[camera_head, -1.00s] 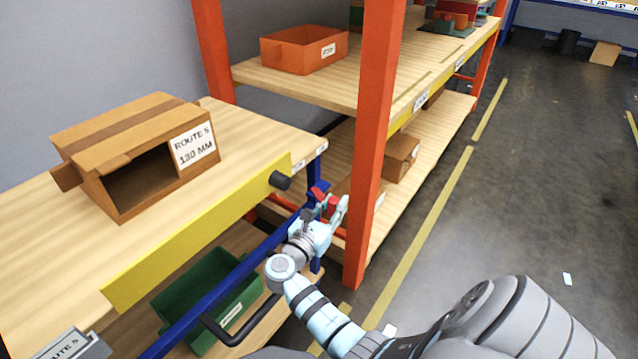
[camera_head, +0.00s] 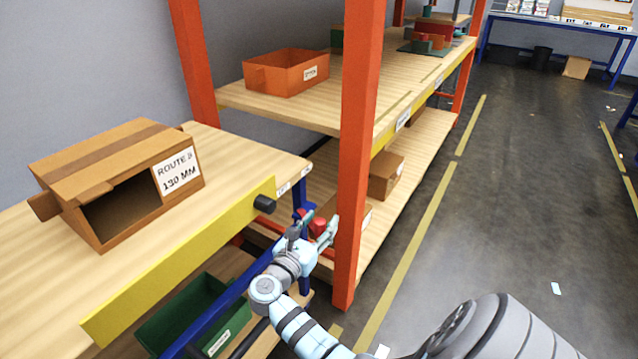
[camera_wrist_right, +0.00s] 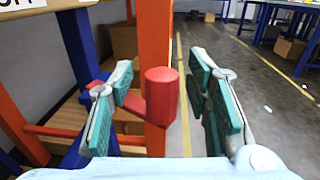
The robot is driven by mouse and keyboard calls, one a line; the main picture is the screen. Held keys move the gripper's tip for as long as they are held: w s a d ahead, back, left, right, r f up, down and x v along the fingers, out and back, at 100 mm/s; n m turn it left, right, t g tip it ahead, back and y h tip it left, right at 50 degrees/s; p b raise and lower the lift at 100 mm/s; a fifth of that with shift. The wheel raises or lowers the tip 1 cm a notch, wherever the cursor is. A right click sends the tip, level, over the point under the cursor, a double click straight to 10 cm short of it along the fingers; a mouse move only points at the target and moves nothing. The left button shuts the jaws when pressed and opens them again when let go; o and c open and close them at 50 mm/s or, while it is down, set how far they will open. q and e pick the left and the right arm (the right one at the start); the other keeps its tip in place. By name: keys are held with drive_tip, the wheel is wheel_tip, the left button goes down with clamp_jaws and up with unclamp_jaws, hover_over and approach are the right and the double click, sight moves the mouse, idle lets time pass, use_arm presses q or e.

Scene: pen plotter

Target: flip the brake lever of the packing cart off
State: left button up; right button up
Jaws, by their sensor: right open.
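The brake lever is red, with a thick round knob (camera_wrist_right: 161,97) on an arm that runs left to the blue post of the packing cart. In the head view the lever knob (camera_head: 317,226) shows small at the cart's corner, partly covered by my gripper. The cart (camera_head: 190,275) has a wooden top, a yellow front panel and a blue frame. My right gripper (camera_head: 314,236) is open. In the right wrist view its two green-padded fingers (camera_wrist_right: 161,85) stand on either side of the knob, with gaps to it. My left gripper is in neither view.
An orange rack post (camera_head: 355,160) stands close behind the lever and gripper. A black-capped end (camera_head: 264,204) sticks out from the yellow panel. A cardboard box (camera_head: 125,180) stands on the cart top, a green bin (camera_head: 195,310) below.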

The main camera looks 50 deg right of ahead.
wheel_tip(320, 180, up, 9)
drive_tip(key=shift+f, duration=0.1)
drive_tip(key=shift+a, duration=0.1)
idle(0.4)
